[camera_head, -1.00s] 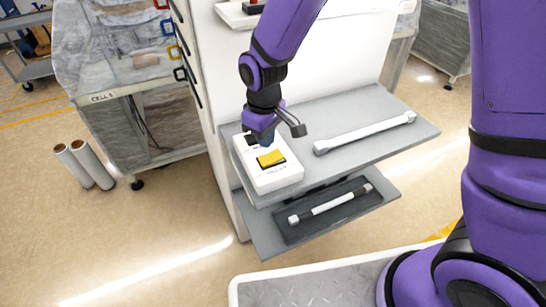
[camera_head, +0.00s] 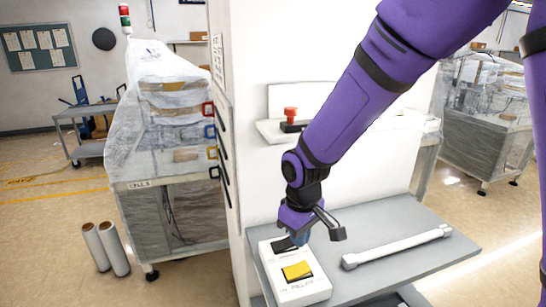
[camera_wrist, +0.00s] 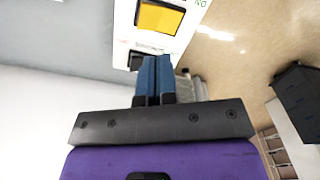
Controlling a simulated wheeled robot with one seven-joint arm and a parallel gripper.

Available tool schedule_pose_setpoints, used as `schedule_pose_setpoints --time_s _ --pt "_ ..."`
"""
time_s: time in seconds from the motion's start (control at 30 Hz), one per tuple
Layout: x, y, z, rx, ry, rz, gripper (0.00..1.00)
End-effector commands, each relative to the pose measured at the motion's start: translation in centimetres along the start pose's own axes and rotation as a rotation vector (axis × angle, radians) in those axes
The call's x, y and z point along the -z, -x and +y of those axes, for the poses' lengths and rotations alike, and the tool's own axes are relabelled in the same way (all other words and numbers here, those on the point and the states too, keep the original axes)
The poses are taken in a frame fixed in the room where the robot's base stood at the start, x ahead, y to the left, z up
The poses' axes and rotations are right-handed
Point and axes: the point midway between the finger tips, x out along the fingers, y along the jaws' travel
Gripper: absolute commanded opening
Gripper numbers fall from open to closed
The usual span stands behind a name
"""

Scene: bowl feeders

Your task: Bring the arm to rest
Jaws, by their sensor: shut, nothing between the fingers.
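My purple arm reaches down from the upper right in the head view. My gripper (camera_head: 302,238) is at the white switch box, by its dark rocker. In the wrist view, the two blue fingers of my gripper (camera_wrist: 157,66) are together with nothing between them. The white switch box (camera_head: 309,290) sits on the grey shelf (camera_head: 440,268) and carries a yellow rocker (camera_head: 297,271) and a dark rocker (camera_head: 280,245). The yellow rocker also shows at the top of the wrist view (camera_wrist: 160,17). I cannot tell whether the fingertips touch the box.
A white bar (camera_head: 398,246) lies on the grey shelf to the right of the box. A small upper shelf (camera_head: 268,131) holds a red-topped button (camera_head: 290,114), close behind my arm. A wrapped machine (camera_head: 170,160) and two white rolls (camera_head: 106,250) stand at left.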

Motion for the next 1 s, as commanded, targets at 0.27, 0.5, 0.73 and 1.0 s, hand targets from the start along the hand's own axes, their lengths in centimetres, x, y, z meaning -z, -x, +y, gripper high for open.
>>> schedule_pose_setpoints --time_s 0.27,0.5,0.73,1.0 --pt "-4.9 8.2 3.9 -0.033 -0.166 0.096 0.00" --pt "-10.6 14.0 6.0 -0.064 -0.315 0.176 0.00" --pt "-16.5 18.3 6.6 -0.096 -0.454 0.251 0.00" --pt "-23.4 21.7 5.8 -0.138 -0.614 0.342 0.00"
